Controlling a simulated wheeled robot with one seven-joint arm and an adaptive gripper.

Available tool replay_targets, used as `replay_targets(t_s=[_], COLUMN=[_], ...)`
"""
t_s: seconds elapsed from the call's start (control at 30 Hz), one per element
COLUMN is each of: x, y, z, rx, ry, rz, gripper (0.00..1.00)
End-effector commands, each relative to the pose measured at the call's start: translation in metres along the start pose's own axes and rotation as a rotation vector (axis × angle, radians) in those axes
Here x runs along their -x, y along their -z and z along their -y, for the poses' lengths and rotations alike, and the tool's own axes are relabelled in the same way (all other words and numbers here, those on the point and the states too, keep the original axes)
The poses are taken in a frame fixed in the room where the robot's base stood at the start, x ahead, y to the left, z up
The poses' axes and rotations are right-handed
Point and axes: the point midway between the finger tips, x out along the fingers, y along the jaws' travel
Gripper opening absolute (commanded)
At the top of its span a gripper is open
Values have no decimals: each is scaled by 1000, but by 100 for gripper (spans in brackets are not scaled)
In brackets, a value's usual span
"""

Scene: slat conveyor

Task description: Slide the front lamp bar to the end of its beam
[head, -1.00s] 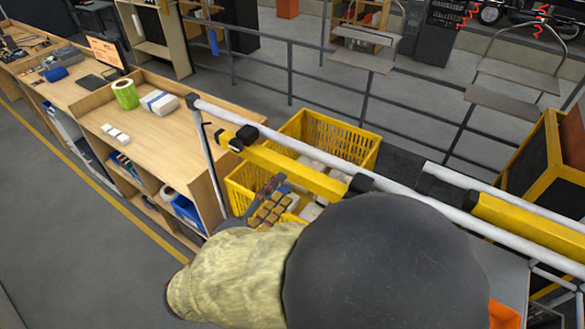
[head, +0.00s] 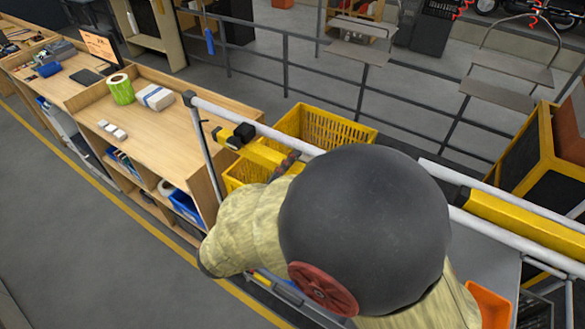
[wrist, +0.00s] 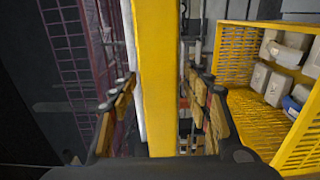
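The front lamp bar is a yellow bar (head: 262,154) hanging along a pale round beam (head: 288,139). A black clamp (head: 244,132) sits at its left end, close to the beam's left end. My arm hides the bar's right part in the head view. In the wrist view the yellow bar (wrist: 157,80) runs upright through the middle of the picture. My gripper (wrist: 160,78) is open, with wood-coloured pads on either side of the bar. The finger ends look very close to its edges; I cannot tell if they touch. My arm mostly hides the gripper in the head view.
Yellow crates (head: 325,127) stand behind and below the beam; one (wrist: 240,50) shows right of my gripper, holding pale boxes. A wooden bench (head: 150,110) stands left. A second yellow bar (head: 525,222) lies right. A grey railing (head: 330,90) runs behind.

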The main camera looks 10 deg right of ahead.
Motion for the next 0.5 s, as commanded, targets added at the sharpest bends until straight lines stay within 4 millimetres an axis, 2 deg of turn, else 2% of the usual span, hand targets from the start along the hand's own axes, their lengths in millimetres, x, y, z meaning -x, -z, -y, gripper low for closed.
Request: replay_targets(t_s=[0.5], x=[0], y=[0], z=[0], rx=[0], ry=[0], rz=[0], gripper=[18])
